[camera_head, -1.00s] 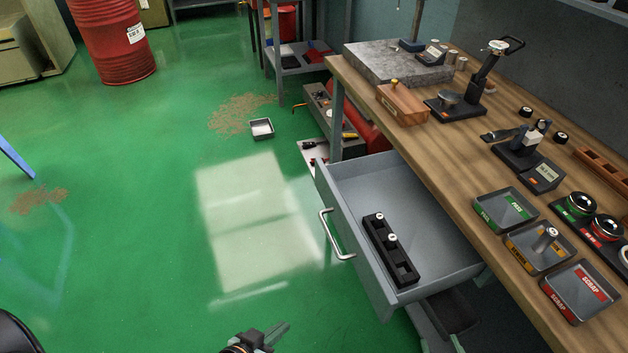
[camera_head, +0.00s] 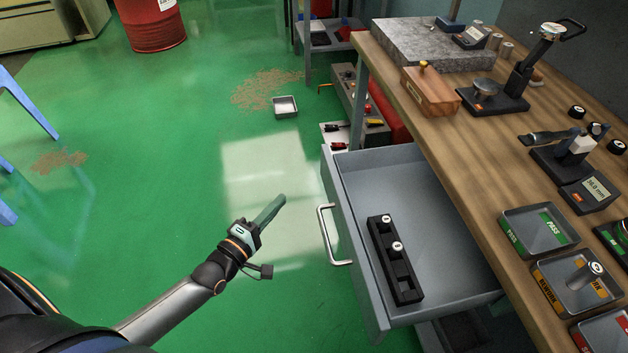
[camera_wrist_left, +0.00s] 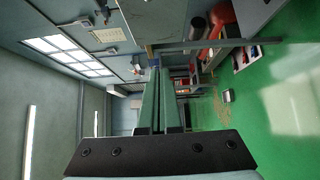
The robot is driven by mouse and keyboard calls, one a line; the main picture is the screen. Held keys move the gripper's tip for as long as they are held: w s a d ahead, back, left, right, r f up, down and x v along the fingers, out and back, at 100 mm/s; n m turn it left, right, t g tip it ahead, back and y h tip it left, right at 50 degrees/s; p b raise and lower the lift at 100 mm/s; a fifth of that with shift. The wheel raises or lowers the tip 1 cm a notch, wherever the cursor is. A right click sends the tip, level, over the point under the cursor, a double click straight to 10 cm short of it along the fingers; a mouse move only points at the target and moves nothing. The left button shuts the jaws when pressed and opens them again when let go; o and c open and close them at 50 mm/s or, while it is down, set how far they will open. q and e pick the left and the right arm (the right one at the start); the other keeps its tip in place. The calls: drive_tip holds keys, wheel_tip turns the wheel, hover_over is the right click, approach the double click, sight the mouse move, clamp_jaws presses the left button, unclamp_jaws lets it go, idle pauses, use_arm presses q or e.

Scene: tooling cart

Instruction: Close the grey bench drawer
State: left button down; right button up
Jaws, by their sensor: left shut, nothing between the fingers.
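The grey bench drawer (camera_head: 350,240) stands pulled out from under the wooden bench, its front facing left. Its silver bar handle (camera_head: 327,235) is on that front. A black holder (camera_head: 395,262) with two small round white-topped parts lies inside the drawer. My left gripper (camera_head: 276,204) is shut and empty, in the air left of the handle and apart from it. In the left wrist view its green-grey fingers (camera_wrist_left: 160,100) lie together with nothing between them. My right gripper is not in view.
The wooden bench top (camera_head: 460,150) carries a granite block (camera_head: 425,45), a wooden box (camera_head: 430,90), gauge stands and labelled trays such as the green PASS tray (camera_head: 540,232). A small tray (camera_head: 285,106) lies on the green floor.

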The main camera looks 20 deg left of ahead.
use_arm(q)
approach(323, 171)
drive_tip(key=w+a, duration=0.2)
drive_tip(key=w, duration=0.1)
drive_tip(key=w+d, duration=0.2)
drive_tip(key=d, duration=0.1)
drive_tip(key=shift+w+d+r, duration=0.1)
drive_tip(key=shift+w+r, duration=0.1)
drive_tip(key=shift+d, duration=0.1)
